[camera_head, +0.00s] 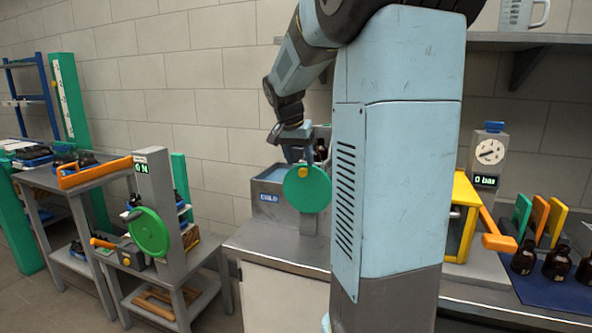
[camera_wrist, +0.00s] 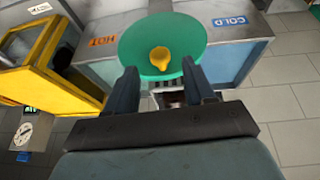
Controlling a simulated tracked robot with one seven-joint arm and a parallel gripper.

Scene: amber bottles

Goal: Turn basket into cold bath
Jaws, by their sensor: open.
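A green disc (camera_head: 307,189) with a yellow knob (camera_head: 303,172) stands upright on a grey post in front of the baths. In the wrist view the green disc (camera_wrist: 160,42) and its yellow knob (camera_wrist: 160,58) lie ahead of my fingers. The cold bath (camera_head: 268,186), with a blue COLD label, is left of the disc. The COLD label (camera_wrist: 230,21) is at the right in the wrist view, the HOT label (camera_wrist: 102,40) at the left. My gripper (camera_wrist: 160,70) is open, its fingers either side of the knob's line, apparently empty. The basket is not clearly visible; a dark bottle shows behind the post.
A yellow-framed cabinet (camera_wrist: 38,65) stands beside the hot side. A gauge (camera_head: 489,151) reading 0 bar, an orange handle (camera_head: 499,242) and several amber bottles (camera_head: 556,261) are at the right. A separate station with another green wheel (camera_head: 148,232) stands left.

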